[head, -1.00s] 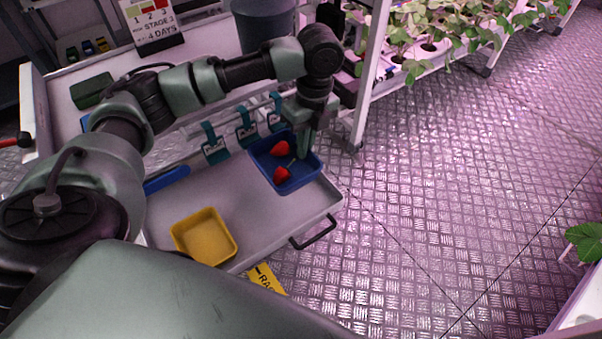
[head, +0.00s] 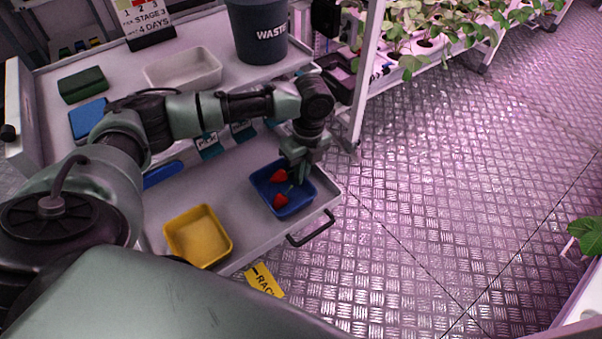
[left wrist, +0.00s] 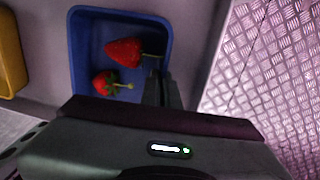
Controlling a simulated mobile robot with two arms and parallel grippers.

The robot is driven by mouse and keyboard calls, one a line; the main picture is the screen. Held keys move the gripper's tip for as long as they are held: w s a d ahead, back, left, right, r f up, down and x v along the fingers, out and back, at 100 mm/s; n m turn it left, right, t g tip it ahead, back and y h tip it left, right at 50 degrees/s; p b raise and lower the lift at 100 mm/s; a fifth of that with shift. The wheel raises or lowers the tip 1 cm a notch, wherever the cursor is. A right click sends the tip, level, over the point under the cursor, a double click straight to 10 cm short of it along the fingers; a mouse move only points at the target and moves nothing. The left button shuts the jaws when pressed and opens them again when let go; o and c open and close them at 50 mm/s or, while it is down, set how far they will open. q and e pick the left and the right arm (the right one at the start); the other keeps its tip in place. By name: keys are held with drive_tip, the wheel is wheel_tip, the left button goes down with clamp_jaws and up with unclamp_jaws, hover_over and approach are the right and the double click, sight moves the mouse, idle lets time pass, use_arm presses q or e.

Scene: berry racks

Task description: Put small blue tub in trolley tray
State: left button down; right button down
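The small blue tub (head: 304,205) holds two red strawberries and sits low over the right end of the grey trolley tray (head: 238,185); it appears to rest on the tray floor. My left gripper (head: 296,172) points down at the tub's far right side. In the left wrist view the blue tub (left wrist: 82,60) fills the upper middle. There my left gripper's fingers (left wrist: 162,90) are close together, one each side of the tub's right wall, and look shut on it. My right gripper is not in view.
A yellow tub (head: 198,237) stands in the same tray, left of the blue tub. The tray has a black handle (head: 311,230). The upper shelf bears a white tub (head: 183,70), a dark waste bin (head: 257,32) and green and blue boxes. A rack post (head: 367,75) stands behind the gripper.

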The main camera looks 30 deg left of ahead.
use_arm(q)
drive_tip(key=c, duration=2.1)
unclamp_jaws()
drive_tip(key=o, duration=0.4)
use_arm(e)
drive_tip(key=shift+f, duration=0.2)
